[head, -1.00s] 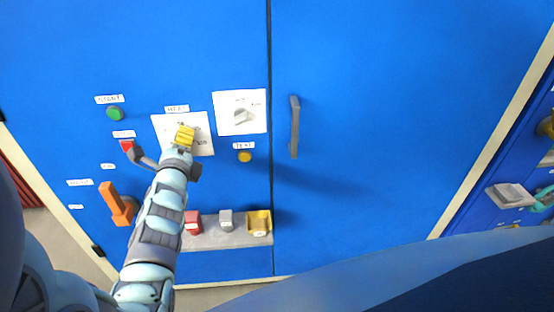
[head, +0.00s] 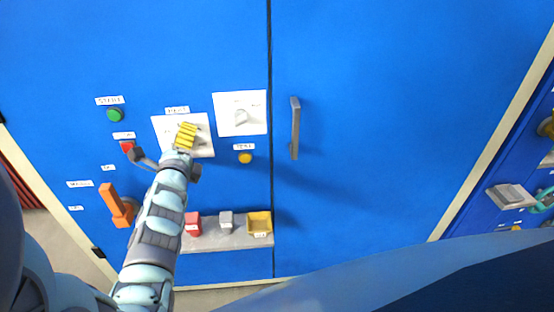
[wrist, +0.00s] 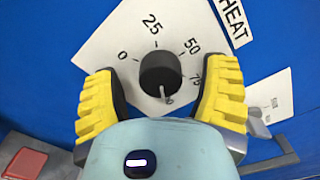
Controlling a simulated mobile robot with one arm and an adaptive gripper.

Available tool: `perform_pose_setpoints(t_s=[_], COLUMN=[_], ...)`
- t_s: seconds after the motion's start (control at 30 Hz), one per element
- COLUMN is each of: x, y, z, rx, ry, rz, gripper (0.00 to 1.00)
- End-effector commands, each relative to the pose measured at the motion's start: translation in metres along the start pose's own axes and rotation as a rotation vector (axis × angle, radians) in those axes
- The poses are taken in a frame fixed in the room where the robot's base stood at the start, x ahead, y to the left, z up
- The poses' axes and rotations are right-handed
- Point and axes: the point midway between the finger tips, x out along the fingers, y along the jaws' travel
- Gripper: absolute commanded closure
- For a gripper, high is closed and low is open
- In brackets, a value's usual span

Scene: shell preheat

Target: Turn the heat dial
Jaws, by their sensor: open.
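The heat dial (wrist: 160,72) is a round black knob on a white plate marked 0, 25, 50 and 75, with a HEAT label (wrist: 232,20) beside it. A small grey pointer shows at the knob's lower edge in the wrist view. My gripper (wrist: 162,95) is open, with one yellow finger on each side of the knob and visible gaps between. In the head view my gripper (head: 187,134) is in front of the white heat plate (head: 204,142) and hides the knob.
Right of the heat plate is another white plate with a pale knob (head: 240,117). Nearby are a green button (head: 115,115), a red button (head: 127,147), a yellow button (head: 245,157), an orange lever (head: 117,204) and a grey door handle (head: 295,128). A shelf (head: 205,240) holds small blocks below.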

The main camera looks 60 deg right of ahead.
Motion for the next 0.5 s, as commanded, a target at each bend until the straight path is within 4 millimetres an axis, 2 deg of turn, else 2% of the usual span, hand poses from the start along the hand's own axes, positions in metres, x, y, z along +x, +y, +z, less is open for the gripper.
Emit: perform_pose_setpoints(t_s=[0.23, 0.5], x=[-0.012, -0.052], y=[0.001, 0.002], z=[0.000, 0.000], rx=[0.000, 0.000], ry=[0.000, 0.001], rz=[0.000, 0.003], gripper=[0.27, 0.27])
